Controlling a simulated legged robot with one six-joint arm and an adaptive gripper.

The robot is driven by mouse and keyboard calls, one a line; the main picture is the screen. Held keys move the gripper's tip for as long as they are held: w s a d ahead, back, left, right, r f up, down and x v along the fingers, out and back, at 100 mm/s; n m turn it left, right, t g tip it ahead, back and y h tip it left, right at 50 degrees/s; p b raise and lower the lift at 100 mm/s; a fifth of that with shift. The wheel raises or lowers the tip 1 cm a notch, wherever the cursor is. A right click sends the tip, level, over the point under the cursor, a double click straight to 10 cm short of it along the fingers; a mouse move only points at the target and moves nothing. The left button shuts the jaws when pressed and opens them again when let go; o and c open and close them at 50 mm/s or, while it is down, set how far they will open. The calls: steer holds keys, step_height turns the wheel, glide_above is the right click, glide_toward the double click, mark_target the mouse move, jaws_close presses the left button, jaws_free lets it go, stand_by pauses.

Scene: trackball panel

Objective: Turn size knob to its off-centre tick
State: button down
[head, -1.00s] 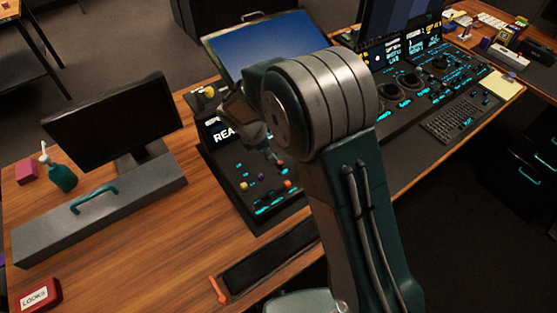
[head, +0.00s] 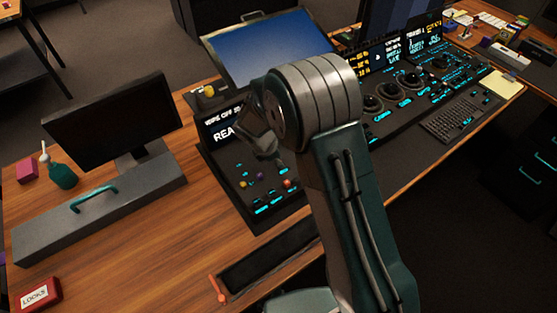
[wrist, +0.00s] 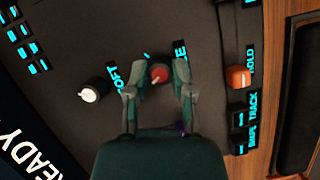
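In the wrist view a small red knob (wrist: 160,73) stands on the dark panel between the two fingers of my gripper (wrist: 158,92). The fingers are apart, with a gap on each side of the knob, and do not appear to hold it. Lettering ending in "ZE" (wrist: 181,52) shows beside the right finger, its start hidden. A short cyan tick (wrist: 146,56) lies just above and left of the knob. Which way the knob points is too small to tell. In the head view my arm hides the gripper's fingertips over the READY panel (head: 215,165).
In the wrist view a white knob (wrist: 89,94) is to the left by "SOFT", and an orange-red knob (wrist: 238,78) is to the right by "HOLD". Dark buttons (wrist: 240,120) sit below it. A monitor (head: 110,122) stands left of the panel in the head view.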

steer(key=shift+w+m, duration=0.1)
steer(key=shift+m, duration=0.2)
stand_by(0.6)
steer(key=m+g, duration=0.1)
steer(key=m, duration=0.2)
steer(key=shift+m+g, duration=0.3)
steer(key=m+g, duration=0.1)
steer(key=m, duration=0.3)
steer(key=shift+w+m+g, duration=0.1)
steer(key=shift+m+g, duration=0.2)
steer(key=shift+g, duration=0.1)
steer(key=m+g+y, duration=0.1)
steer(key=m, duration=0.3)
steer(key=m+y, duration=0.1)
steer(key=m, duration=0.1)
steer(key=m+g, duration=0.1)
steer(key=m, duration=0.2)
steer(key=shift+w+d+y, duration=0.1)
steer(key=shift+y, duration=0.3)
steer(key=shift+c, duration=2.4)
jaws_free()
steer(key=shift+f, duration=0.1)
steer(key=shift+g, duration=0.3)
